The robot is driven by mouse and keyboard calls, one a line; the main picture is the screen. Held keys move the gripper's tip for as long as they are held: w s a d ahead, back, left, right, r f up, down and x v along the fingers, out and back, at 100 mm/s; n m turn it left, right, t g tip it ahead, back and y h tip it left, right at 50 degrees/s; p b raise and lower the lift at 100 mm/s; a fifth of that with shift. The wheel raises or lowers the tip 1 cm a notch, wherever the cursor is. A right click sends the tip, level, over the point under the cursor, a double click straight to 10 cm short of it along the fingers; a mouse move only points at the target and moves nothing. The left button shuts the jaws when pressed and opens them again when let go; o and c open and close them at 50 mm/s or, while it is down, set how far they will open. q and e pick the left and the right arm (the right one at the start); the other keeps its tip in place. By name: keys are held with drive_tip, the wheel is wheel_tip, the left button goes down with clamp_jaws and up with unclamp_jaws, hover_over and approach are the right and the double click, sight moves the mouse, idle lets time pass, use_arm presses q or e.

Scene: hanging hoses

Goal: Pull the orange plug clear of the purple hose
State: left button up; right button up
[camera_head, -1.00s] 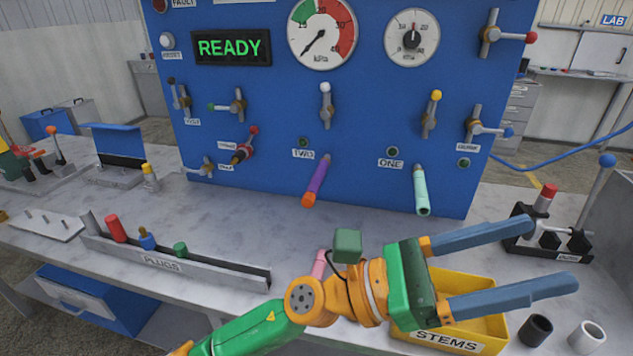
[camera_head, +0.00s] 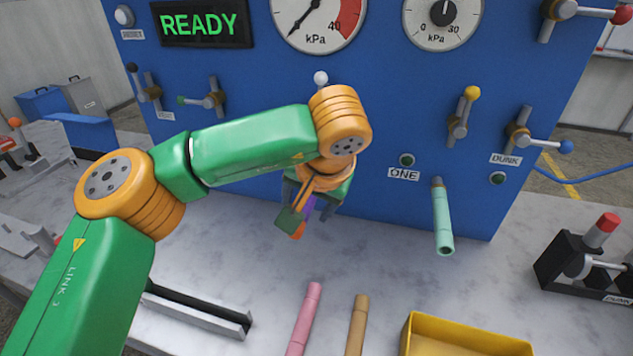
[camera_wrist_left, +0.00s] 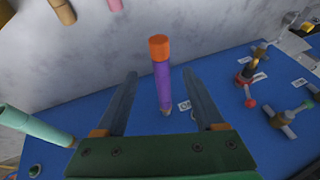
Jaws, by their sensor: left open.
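The purple hose (camera_head: 309,205) hangs from the blue panel, mostly hidden behind my left gripper in the head view. The orange plug (camera_head: 298,232) sits in its free lower end, and a little of it shows below the gripper. In the left wrist view the purple hose (camera_wrist_left: 162,85) appears between the two open fingers of my left gripper (camera_wrist_left: 161,73), with gaps on both sides. The orange plug (camera_wrist_left: 159,47) appears just beyond the fingertips in that view. My left gripper (camera_head: 309,200) is open and empty at the panel. My right gripper is not in view.
A pink rod (camera_head: 305,320) and a tan rod (camera_head: 356,325) lie on the bench (camera_head: 400,285). A yellow bin (camera_head: 465,345) stands at front right. Lever valves, including a yellow-knobbed one (camera_head: 462,117), stick out of the panel.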

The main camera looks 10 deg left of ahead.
use_arm(q)
drive_tip(key=f, duration=0.1)
drive_tip(key=a+f, duration=0.1)
drive_tip(key=f, duration=0.1)
drive_tip(key=a+f+p, duration=0.1)
drive_tip(key=f, duration=0.1)
drive_tip(key=shift+w+f, duration=0.2)
drive_tip(key=shift+w, duration=0.05)
drive_tip(key=shift+s+d+r, duration=0.1)
drive_tip(key=shift+s+r, duration=0.1)
drive_tip(key=shift+s, duration=0.1)
drive_tip(key=c, duration=0.7)
clamp_jaws()
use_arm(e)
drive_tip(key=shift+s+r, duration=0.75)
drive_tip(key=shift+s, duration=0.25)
